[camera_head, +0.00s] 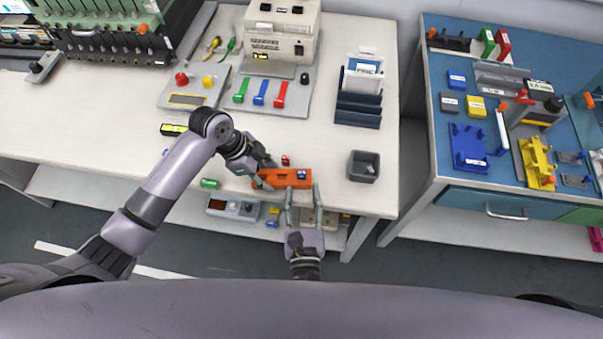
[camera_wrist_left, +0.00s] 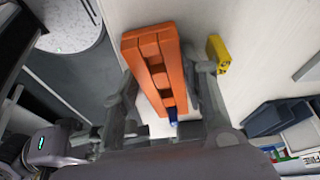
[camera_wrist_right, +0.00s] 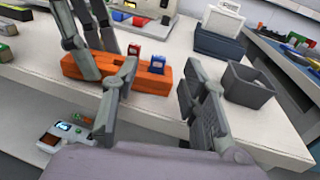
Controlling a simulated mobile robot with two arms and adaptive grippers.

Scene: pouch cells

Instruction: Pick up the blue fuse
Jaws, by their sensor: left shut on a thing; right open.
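The blue fuse (camera_head: 301,175) sits at the right end of an orange block (camera_head: 270,182) near the table's front edge. It also shows upright on the block in the right wrist view (camera_wrist_right: 157,64). In the left wrist view the fuse (camera_wrist_left: 172,115) is small and partly hidden at the block's narrow-looking end. My left gripper (camera_head: 265,172) is shut on the orange block's left part. My right gripper (camera_head: 303,194) is open and empty, its fingers pointing at the block's right end, just in front of the blue fuse. The fuse is apart from its fingers.
A red fuse (camera_wrist_right: 134,48) stands at or just behind the block. A grey open bin (camera_head: 363,167) is to the right. A dark file rack (camera_head: 359,105) stands behind it. A green cylinder (camera_head: 210,184) lies left. Shelf trays sit below the table edge.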

